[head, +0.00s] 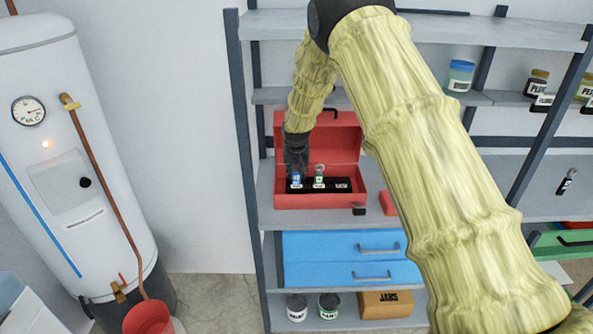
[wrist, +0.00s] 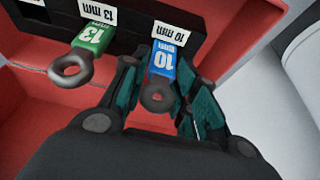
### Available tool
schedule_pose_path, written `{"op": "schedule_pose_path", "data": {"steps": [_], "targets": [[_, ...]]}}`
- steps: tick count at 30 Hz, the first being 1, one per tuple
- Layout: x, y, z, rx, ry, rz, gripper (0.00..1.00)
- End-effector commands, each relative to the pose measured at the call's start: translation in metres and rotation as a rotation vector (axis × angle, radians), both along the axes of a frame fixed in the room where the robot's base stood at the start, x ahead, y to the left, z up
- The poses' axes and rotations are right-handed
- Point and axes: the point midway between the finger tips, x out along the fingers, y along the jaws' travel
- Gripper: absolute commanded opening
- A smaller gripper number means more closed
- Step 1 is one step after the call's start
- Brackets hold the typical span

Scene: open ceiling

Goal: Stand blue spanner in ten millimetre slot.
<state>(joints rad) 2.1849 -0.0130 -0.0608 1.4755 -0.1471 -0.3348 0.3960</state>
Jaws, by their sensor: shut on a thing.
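The blue spanner (wrist: 161,65), marked 10, stands between the fingers of my gripper (wrist: 157,100), its dark ring end toward the wrist camera. In the head view the blue spanner (head: 297,176) is upright at the left end of the black rack (head: 330,186), at the 10 mm label (wrist: 171,33). My gripper (head: 296,165) is shut on it from above. Its lower end is hidden, so I cannot tell how deep it sits. A green spanner (wrist: 90,42), marked 13, stands in the 13 mm slot beside it, also in the head view (head: 319,174).
The rack lies in an open red toolbox (head: 320,201) on a grey shelf. The rack's right slot looks empty. A small black item (head: 359,209) is by the box's front right corner. Blue drawers (head: 340,258) are below. A white boiler (head: 75,170) stands at left.

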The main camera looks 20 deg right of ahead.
Motion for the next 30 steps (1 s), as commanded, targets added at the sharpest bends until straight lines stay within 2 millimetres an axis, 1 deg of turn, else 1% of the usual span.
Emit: {"op": "schedule_pose_path", "data": {"steps": [12, 13, 16, 17, 26, 30], "targets": [[0.0001, 0.0000, -0.0080, 0.000, 0.000, 0.000, 0.03], [0.0002, 0.0000, -0.0071, 0.000, -0.001, 0.000, 0.34], [0.0001, -0.0001, -0.0071, 0.000, 0.000, 0.000, 0.53], [0.0001, -0.0001, -0.0072, 0.000, 0.000, 0.000, 0.54], [-0.0002, 0.0000, -0.0070, 0.000, 0.000, 0.000, 0.54], [-0.0021, 0.0008, -0.0003, 0.000, -0.001, 0.000, 0.54]]}}
